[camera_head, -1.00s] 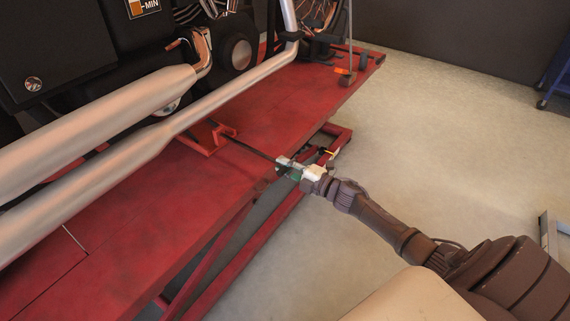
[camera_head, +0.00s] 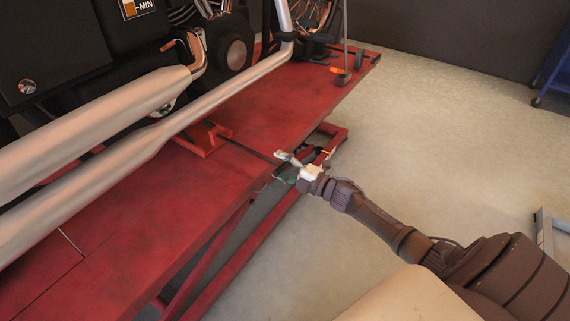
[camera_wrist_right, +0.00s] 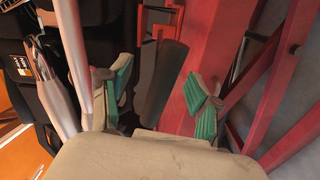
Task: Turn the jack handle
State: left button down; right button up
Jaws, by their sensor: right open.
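The red jack (camera_head: 205,138) stands on the lift deck under the motorcycle. A thin dark bar, apparently the jack handle (camera_head: 252,149), runs from it towards the deck's right edge. My right gripper (camera_head: 287,166) is at that edge, at the bar's outer end. In the right wrist view, the dark handle (camera_wrist_right: 160,75) lies between the open, green-padded fingers of my right gripper (camera_wrist_right: 163,98), with gaps on both sides. The red jack frame (camera_wrist_right: 160,18) shows beyond it. The handle's near end is partly hidden by the gripper's body. My left gripper is out of view.
The red lift deck (camera_head: 125,215) fills the left, with silver exhaust pipes (camera_head: 95,118) above it. Red lift frame bars (camera_head: 228,275) run below the deck edge. Bare floor (camera_head: 440,130) is clear to the right. A blue cart (camera_head: 556,75) stands at the far right.

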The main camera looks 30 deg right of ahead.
jog(key=v, duration=1.2)
